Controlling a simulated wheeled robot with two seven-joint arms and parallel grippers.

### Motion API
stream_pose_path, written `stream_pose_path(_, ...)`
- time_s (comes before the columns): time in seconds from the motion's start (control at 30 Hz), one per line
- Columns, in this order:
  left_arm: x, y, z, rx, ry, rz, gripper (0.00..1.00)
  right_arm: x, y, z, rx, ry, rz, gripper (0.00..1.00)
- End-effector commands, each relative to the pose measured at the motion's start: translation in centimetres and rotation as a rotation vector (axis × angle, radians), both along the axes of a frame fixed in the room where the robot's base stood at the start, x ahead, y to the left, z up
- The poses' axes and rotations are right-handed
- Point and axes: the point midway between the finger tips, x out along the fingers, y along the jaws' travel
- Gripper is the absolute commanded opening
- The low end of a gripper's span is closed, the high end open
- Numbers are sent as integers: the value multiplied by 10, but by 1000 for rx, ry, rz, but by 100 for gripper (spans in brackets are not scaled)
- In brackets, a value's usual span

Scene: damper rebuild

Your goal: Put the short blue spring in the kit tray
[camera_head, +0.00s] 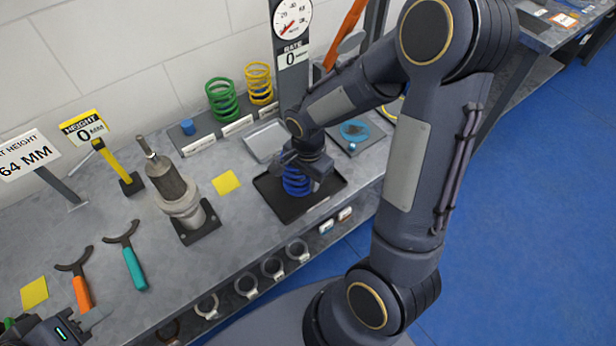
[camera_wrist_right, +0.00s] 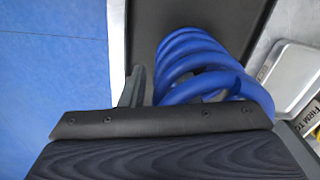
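The blue spring (camera_head: 297,181) stands in the black tray (camera_head: 327,189), near its middle. In the right wrist view the spring (camera_wrist_right: 205,75) shows close up, with the tray floor (camera_wrist_right: 215,18) behind it. My right gripper (camera_head: 304,168) is right over the spring, pointing down. Its fingers look spread on either side of the coils, with a small gap at the left finger in the wrist view. The gripper hides the spring's top in the head view. My left gripper (camera_head: 82,325) is at the bottom left corner, partly cut off, away from the spring.
A shallow grey tray (camera_head: 262,148) lies behind the black one. Green (camera_head: 222,100) and yellow (camera_head: 260,84) springs stand at the back. A damper (camera_head: 180,195) stands on the bench to the left, with orange (camera_head: 82,292) and teal (camera_head: 134,268) wrenches nearby.

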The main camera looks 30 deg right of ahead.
Motion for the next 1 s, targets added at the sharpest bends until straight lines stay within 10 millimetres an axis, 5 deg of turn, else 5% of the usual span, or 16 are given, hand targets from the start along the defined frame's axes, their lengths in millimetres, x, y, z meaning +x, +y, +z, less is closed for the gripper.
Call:
stream_pose_path(0.33, 0, 0, 5, 0, 0, 0, 36, 1, 0, 12, -1, -4, 0, 29)
stream_pose_path(0.7, 0, 0, 15, 0, 0, 0, 36, 1, 0, 89, 0, -7, 1, 29)
stream_pose_path(1.0, 0, 0, 19, 0, 0, 0, 36, -2, 0, 123, 6, -6, 10, 29)
